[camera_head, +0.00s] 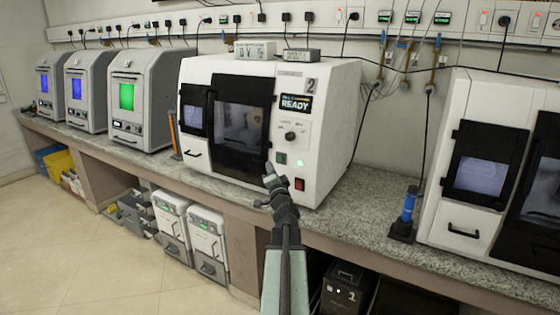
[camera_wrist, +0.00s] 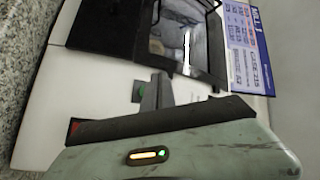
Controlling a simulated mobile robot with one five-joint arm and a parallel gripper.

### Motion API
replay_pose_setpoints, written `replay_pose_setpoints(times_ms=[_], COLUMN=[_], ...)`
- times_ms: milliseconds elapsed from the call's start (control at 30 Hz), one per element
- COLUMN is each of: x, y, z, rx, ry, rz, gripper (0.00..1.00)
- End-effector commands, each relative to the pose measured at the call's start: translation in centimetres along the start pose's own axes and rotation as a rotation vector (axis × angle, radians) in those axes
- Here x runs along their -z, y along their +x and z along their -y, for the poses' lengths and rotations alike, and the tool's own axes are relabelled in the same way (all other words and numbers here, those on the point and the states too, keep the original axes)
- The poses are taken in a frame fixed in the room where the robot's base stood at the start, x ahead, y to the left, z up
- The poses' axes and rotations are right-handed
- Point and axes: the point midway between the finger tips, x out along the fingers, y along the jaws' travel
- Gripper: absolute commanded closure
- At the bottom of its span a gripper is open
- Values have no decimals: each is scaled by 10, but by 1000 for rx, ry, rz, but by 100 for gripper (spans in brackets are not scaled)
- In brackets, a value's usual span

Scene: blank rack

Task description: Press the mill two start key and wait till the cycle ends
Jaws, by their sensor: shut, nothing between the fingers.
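Mill two (camera_head: 335,110) is a white machine on the counter with a "2" plate and a dark door that looks closed. Its display (camera_head: 295,104) reads READY. A green key (camera_head: 281,158), seemingly the start key, sits on its front panel below a black knob (camera_head: 290,136). It also shows in the wrist view (camera_wrist: 137,92), just left of the fingers. My gripper (camera_head: 268,168) is shut and empty in front of the panel, left of and slightly below the key in the head view. I cannot tell whether the fingertips touch the panel.
A red switch (camera_head: 299,184) sits low on the panel. Another white mill (camera_head: 480,150) stands at the right, with a blue-handled tool (camera_head: 409,204) on the counter between. Several grey furnaces (camera_head: 140,100) with lit windows stand left. A placard (camera_wrist: 248,45) shows in the wrist view.

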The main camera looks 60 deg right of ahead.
Motion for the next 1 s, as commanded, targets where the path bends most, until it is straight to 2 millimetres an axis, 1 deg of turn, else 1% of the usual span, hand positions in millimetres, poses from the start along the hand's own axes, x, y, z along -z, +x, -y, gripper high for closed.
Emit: replay_pose_setpoints(times_ms=[33, 100, 300, 467, 1000], x=[4, 9, 19, 22, 21], y=[8, 15, 27, 30, 30], z=[-5, -10, -20, -22, -22], rx=[-1, -1, 0, 0, 0], ry=[-1, 0, 0, 0, 0], rz=[-1, 0, 0, 1, 1], gripper=[100, 100, 100, 100, 100])
